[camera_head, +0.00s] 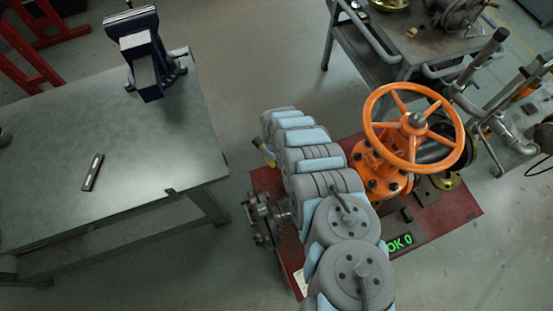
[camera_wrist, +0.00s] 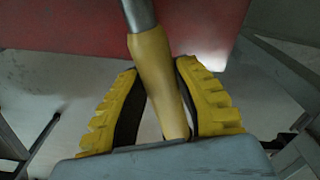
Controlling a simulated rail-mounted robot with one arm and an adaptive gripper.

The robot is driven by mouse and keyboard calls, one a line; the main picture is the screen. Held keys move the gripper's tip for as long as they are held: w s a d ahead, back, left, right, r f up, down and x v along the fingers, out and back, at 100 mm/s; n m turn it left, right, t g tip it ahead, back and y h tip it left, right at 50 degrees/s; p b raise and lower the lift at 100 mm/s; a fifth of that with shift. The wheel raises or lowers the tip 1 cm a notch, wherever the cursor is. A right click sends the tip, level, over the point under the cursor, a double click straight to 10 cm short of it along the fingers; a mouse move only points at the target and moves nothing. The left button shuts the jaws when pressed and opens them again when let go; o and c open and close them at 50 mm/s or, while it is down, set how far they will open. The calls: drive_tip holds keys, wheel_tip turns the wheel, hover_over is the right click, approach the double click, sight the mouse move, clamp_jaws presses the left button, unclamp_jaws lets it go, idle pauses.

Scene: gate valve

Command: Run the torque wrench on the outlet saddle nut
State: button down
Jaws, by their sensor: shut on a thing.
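In the wrist view my gripper (camera_wrist: 159,72) has its two yellow ribbed fingers closed around the yellow grip of a tool (camera_wrist: 152,62), seemingly the torque wrench. Its grey metal shaft (camera_wrist: 138,14) runs out of the top of the picture; its head is out of view. In the head view my arm hides most of the gripper; a small yellow part (camera_head: 264,152) shows beside the arm's end. The orange gate valve (camera_head: 385,170) with its handwheel (camera_head: 415,120) stands right of my arm. A grey bolted flange (camera_head: 264,217) shows left of it. I cannot tell which nut is the outlet saddle nut.
The valve stands on a red base (camera_head: 455,204) with a green "OK 0" display (camera_head: 399,243). A workbench (camera_head: 130,190) at left carries a blue vise (camera_head: 143,55) and a small level-like bar (camera_head: 92,172). A cart (camera_head: 370,50) stands behind. Open floor lies between bench and cart.

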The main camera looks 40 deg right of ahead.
drive_tip(key=shift+f+b, duration=1.4)
drive_tip(key=shift+f, duration=0.8)
idle(2.4)
drive_tip(key=shift+d+r+p, duration=0.1)
drive_tip(key=shift+r+p, duration=0.2)
drive_tip(key=shift+p, duration=0.1)
idle(1.4)
drive_tip(key=shift+r+p, duration=1.7)
drive_tip(key=shift+r, duration=0.3)
